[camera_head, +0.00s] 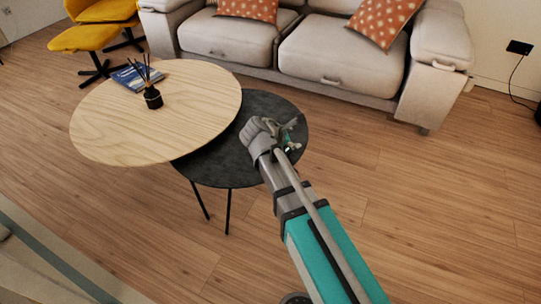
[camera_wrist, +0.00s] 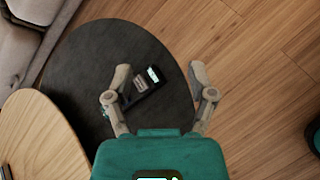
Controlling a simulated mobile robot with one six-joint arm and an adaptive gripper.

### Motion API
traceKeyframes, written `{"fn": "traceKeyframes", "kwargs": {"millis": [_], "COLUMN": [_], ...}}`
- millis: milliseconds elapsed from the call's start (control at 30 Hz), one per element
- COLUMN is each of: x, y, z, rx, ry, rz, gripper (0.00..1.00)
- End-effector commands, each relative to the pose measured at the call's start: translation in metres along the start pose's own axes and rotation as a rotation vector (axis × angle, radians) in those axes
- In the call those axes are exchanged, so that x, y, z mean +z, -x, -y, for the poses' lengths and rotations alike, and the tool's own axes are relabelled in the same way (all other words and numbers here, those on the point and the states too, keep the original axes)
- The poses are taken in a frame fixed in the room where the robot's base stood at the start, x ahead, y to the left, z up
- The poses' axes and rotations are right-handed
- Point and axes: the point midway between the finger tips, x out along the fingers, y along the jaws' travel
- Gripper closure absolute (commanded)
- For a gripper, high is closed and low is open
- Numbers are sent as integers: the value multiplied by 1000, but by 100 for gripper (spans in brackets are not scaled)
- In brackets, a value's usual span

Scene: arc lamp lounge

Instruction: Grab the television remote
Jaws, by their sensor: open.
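A small dark oblong object with a grey patch and a pale, bright end, likely the television remote (camera_wrist: 141,86), lies on the dark round table (camera_wrist: 88,58) in the wrist view. My gripper (camera_wrist: 160,70) is open, with one finger on each side of the object in that view; the object is nearer the left finger. I cannot tell the height of the fingers above it. In the head view my gripper (camera_head: 282,132) is over the dark table (camera_head: 225,172). The remote is not clearly visible there, as my gripper covers that part of the tabletop.
A light wooden round table (camera_head: 190,100) overlaps the dark one, with a black reed diffuser (camera_head: 153,97) and a book (camera_head: 135,77) on it. A beige sofa (camera_head: 340,60) stands behind. A yellow chair (camera_head: 85,38) is at back left. The floor to the right is clear.

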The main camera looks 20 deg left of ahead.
Motion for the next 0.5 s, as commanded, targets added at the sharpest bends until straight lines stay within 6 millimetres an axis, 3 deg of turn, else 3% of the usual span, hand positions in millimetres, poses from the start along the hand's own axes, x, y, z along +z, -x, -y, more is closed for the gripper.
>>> {"fn": "traceKeyframes", "kwargs": {"millis": [33,500], "x": [-22,-135], "y": [-5,19], "z": [-2,-35], "rx": [25,226], "ry": [46,463], "rz": [10,149], "gripper": [29,29]}}
